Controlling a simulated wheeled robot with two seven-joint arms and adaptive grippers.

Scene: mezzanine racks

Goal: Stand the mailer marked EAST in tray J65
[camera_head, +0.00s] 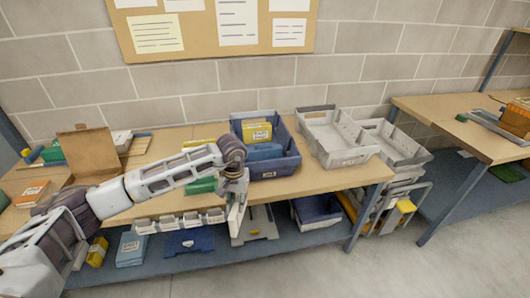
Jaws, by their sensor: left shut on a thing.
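My left gripper (237,205) hangs in front of the table's front edge, left of and below the blue tray. It is shut on a pale, flat thing (236,222), seen nearly edge-on; its marking cannot be read. The blue tray (285,166) stands on the table and holds a yellow mailer (257,132) with a white label and blue mailers (264,151). A light grey tray (349,157) stands to its right and looks empty. Another grey tray (413,158) is further right. The tray labels are too small to read. My right gripper is not in view.
The wooden table (325,180) has a bare strip in front of the trays. Below it a blue shelf (290,238) holds several bins and mailers. A brown carton (87,150) stands at the left. A second table (455,130) is at the right, past a floor gap.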

